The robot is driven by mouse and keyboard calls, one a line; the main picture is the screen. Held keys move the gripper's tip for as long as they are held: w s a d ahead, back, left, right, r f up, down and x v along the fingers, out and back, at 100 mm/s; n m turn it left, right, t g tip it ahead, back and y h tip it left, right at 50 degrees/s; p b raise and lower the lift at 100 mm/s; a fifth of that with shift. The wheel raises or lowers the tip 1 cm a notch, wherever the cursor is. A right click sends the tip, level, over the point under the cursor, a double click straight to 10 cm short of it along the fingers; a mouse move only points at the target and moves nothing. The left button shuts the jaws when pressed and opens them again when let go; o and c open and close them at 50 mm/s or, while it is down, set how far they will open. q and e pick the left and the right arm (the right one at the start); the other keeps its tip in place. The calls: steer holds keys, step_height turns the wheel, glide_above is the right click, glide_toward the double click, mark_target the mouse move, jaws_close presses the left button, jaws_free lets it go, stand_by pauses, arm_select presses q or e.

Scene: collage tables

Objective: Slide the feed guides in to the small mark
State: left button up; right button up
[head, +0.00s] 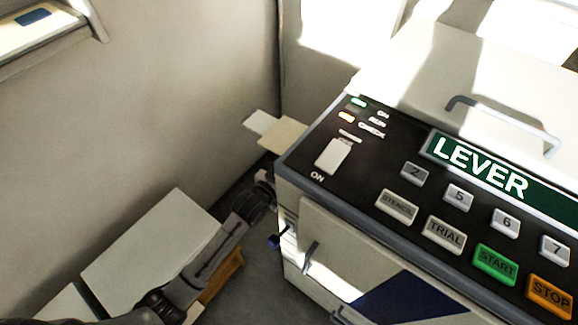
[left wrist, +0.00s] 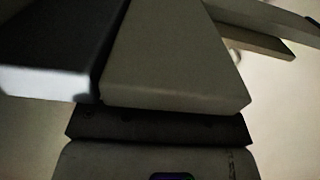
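The machine (head: 400,215) stands at the right of the head view, with a dark control panel and a green display (head: 480,168) reading LEVER. A pale flat tray (head: 283,134) juts from its far left side. I cannot make out the feed guides or the small mark for certain. My left arm reaches up to the machine's left side; its gripper end (head: 262,190) is partly hidden by the machine's corner, so its fingertips do not show. The left wrist view is dark, with a grey slab (left wrist: 170,55) close in front of the hand. My right gripper is not in view.
A white box-like surface (head: 150,250) stands at the lower left, close to my arm. A small dark-knobbed lever (head: 277,241) and a handle (head: 310,257) stick out of the machine's front. A wall (head: 190,90) closes the left side. The machine's lid has a grey handle (head: 500,120).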

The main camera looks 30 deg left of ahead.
arm_select(q)
steer(key=shift+o, duration=0.6)
steer(key=shift+s, duration=0.3)
steer(key=s+a+p, duration=0.1)
steer(key=s+p, duration=0.4)
steer(key=s, duration=0.8)
steer(key=shift+a, duration=0.3)
